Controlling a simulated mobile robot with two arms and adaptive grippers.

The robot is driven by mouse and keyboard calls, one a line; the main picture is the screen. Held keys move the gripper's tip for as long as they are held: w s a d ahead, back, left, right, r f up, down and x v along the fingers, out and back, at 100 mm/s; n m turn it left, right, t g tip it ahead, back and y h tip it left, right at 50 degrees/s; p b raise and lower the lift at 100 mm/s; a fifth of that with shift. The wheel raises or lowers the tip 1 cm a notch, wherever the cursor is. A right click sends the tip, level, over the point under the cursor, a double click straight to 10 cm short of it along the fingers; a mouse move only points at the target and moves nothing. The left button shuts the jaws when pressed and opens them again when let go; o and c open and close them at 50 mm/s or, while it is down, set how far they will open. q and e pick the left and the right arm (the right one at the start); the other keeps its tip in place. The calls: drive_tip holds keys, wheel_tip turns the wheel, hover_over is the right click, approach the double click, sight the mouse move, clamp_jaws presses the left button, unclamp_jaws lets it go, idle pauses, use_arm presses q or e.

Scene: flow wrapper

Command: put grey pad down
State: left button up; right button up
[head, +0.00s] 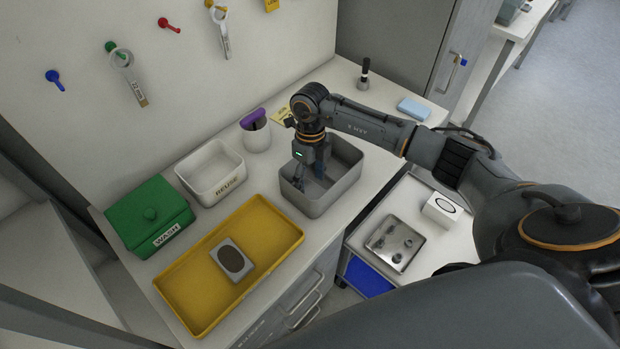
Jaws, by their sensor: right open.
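My right gripper (312,176) points down into the grey bin (341,197) on the counter, its fingers below the rim near the bin's back left. The jaws are open. I cannot make out a pad between or under the fingers; the gripper and the bin's walls hide part of the floor. A grey block with a dark oval on top (219,251), possibly the grey pad, lies in the yellow tray (186,293), apart from the gripper. My left gripper is not in view.
Left of the bin stand a white REUSE box (198,182), a green WASH box (143,223) and a white cup (257,139) with a purple item. To the right, a lower surface holds a metal tray (379,264) and a white block (441,211). The yellow tray has free room.

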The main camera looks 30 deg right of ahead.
sight(310, 187)
drive_tip(key=shift+r+p, duration=0.3)
drive_tip(key=shift+r, duration=0.15)
drive_tip(key=shift+r+p, duration=0.4)
drive_tip(key=shift+r, duration=0.05)
drive_tip(key=shift+w+d+r+b, duration=0.1)
drive_tip(key=shift+w+r+b, duration=0.15)
drive_tip(key=shift+r+b, duration=0.5)
wheel_tip(310, 187, up, 10)
drive_tip(key=w+b, duration=0.1)
drive_tip(key=b, duration=0.1)
drive_tip(key=shift+w+d+f+b, duration=0.15)
drive_tip(key=shift+d+b, duration=0.15)
drive_tip(key=shift+d, duration=0.1)
drive_tip(key=shift+f, duration=0.1)
